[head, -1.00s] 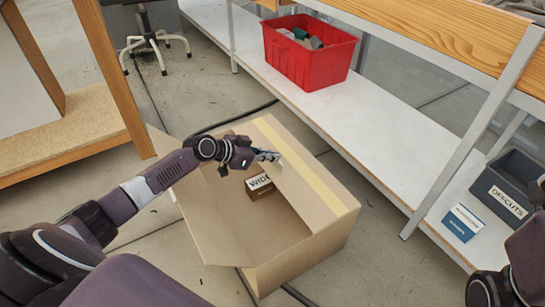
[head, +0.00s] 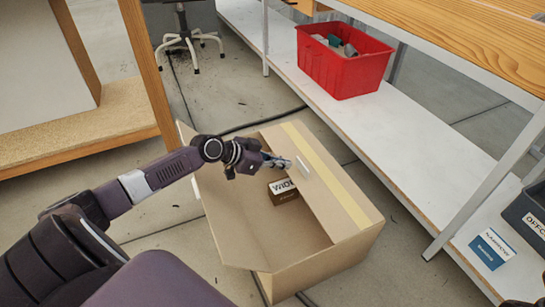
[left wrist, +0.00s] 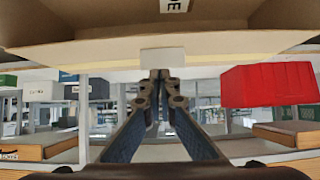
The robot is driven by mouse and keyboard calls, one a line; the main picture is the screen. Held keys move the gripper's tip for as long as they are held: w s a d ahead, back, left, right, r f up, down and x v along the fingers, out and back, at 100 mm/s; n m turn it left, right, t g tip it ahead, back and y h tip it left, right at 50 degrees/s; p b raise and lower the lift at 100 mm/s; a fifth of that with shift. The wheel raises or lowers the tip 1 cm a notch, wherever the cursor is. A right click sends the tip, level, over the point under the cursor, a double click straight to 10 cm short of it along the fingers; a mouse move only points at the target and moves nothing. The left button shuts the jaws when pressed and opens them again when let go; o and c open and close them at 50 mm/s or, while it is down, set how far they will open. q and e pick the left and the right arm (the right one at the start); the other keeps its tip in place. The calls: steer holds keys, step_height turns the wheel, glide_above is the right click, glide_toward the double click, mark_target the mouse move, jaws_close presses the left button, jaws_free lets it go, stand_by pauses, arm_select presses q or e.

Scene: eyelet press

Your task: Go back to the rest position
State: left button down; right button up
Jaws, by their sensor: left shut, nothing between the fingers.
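My left gripper (head: 280,162) is shut and empty. It hangs over the open cardboard box (head: 300,258) on the floor, near the box's far side. In the left wrist view its fingers (left wrist: 160,78) meet, with nothing between them. A small brown box with a white label (head: 284,190) lies inside the cardboard box, just below the left gripper and apart from it. My right gripper is not in view.
A red bin (head: 345,65) with several items stands on the white lower shelf (head: 420,175). A dark grey bin (head: 528,215) and a blue-and-white box (head: 492,249) stand at right. A wooden-framed bench (head: 90,125) stands at left, with a wheeled chair (head: 188,40) behind. Cables cross the floor.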

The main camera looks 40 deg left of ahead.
arm_select(q)
steer(key=r+v, duration=0.1)
steer(key=v, duration=0.5)
steer(key=shift+r, duration=0.25)
steer(key=shift+d, duration=0.1)
